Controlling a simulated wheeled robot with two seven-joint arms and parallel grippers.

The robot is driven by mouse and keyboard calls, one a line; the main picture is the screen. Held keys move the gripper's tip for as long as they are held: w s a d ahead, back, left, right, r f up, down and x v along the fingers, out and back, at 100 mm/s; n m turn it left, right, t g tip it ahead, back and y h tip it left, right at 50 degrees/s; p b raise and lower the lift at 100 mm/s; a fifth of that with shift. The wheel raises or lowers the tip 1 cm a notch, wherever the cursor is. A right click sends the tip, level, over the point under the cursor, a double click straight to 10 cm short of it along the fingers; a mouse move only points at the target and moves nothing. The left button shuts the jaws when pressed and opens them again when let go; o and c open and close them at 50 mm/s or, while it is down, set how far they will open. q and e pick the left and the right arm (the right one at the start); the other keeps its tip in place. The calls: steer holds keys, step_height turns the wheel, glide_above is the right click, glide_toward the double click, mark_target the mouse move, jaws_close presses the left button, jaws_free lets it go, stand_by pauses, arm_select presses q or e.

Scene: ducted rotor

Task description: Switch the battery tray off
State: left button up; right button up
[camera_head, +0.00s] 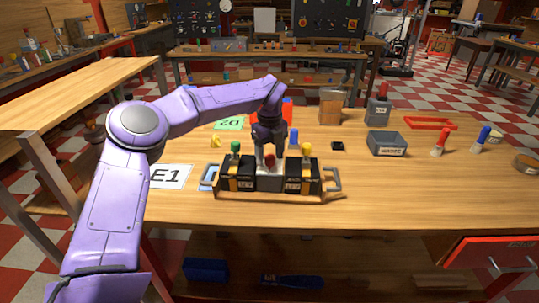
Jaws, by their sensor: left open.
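The battery tray (270,195) stands on the wooden table in front of me, with a handle at each end. It holds two black batteries, a left one (236,178) with a green knob and a right one (303,178) with a yellow knob. Between them is a pale block (269,182) with a red knob (269,160) on top. My left gripper (269,158) points down right at the red knob, open, its fingers around or just beside it; I cannot tell if they touch. The knob is partly hidden by the fingers. My right gripper is not in view.
A grey bin (387,144), a red tray frame (430,123), a grey bottle (378,110) and a wooden block (331,107) stand to the right and behind. An E1 card (168,177) and a green D2 card (229,123) lie left. The table front right is clear.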

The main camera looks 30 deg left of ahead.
mark_target(269, 157)
arm_select(q)
step_height(269, 157, up, 10)
stand_by(0.3)
steer(key=shift+r, duration=0.15)
